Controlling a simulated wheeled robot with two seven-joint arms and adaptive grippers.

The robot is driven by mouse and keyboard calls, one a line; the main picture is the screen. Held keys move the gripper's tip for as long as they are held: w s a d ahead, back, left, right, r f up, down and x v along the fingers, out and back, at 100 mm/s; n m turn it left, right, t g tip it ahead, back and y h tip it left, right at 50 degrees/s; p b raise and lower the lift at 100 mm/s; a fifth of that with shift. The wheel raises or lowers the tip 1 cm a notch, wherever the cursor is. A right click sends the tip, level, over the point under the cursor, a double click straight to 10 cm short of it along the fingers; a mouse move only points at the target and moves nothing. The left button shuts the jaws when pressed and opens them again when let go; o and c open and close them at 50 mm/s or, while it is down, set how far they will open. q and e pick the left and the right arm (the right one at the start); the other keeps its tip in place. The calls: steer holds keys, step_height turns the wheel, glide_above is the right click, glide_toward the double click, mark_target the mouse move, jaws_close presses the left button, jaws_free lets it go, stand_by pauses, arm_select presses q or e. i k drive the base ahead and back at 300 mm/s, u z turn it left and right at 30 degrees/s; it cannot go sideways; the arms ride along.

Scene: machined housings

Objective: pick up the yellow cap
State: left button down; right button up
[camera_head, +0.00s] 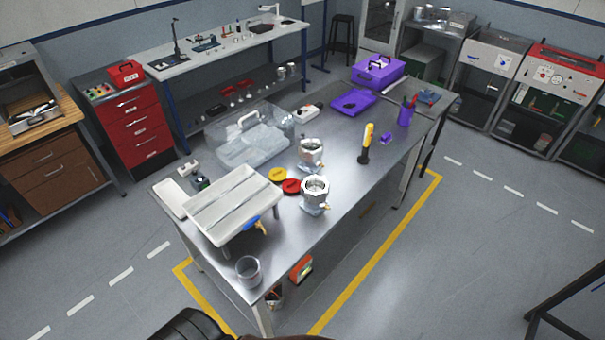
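The yellow cap (278,174) is a small flat disc lying on the metal table (345,205). It is next to a red cap (291,187), which lies just to its lower right. Two silver machined housings stand close by: one (311,153) is to the right of the yellow cap, and the other (315,192) is nearer, to the lower right. Neither of my grippers is in view.
A yellow-handled screwdriver (366,143), purple containers (378,71) and a grey cup (249,270) are also on the table. The table's front right is clear.

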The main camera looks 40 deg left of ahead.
mark_target(278, 174)
steer(key=i, duration=2.05)
steer(key=u, duration=3.45)
steer(key=i, duration=0.5)
steer(key=z, duration=0.55)
